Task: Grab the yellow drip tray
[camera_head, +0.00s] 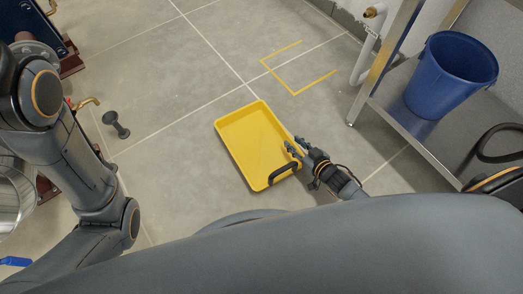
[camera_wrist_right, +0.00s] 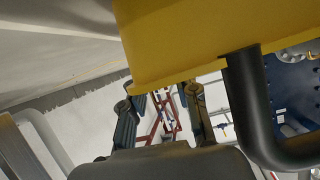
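The yellow drip tray (camera_head: 250,140) lies on the grey floor in the middle of the head view, with a black handle (camera_head: 285,173) at its near right end. The tray (camera_wrist_right: 210,35) fills the top of the right wrist view, and its handle (camera_wrist_right: 248,105) is at the right there. My right gripper (camera_head: 292,147) is at the tray's right edge, beyond the handle. In the wrist view its two fingers (camera_wrist_right: 162,100) are apart, with the tray's edge near their tips. I cannot tell whether they touch it. My left arm shows, but its gripper is out of view.
A metal shelf (camera_head: 425,150) with a blue bucket (camera_head: 450,75) stands at the right. A dark dumbbell-shaped part (camera_head: 116,124) lies on the floor left of the tray. A yellow outline (camera_head: 295,93) marks clear floor beyond the tray. A metal pot (camera_head: 12,190) is at the left edge.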

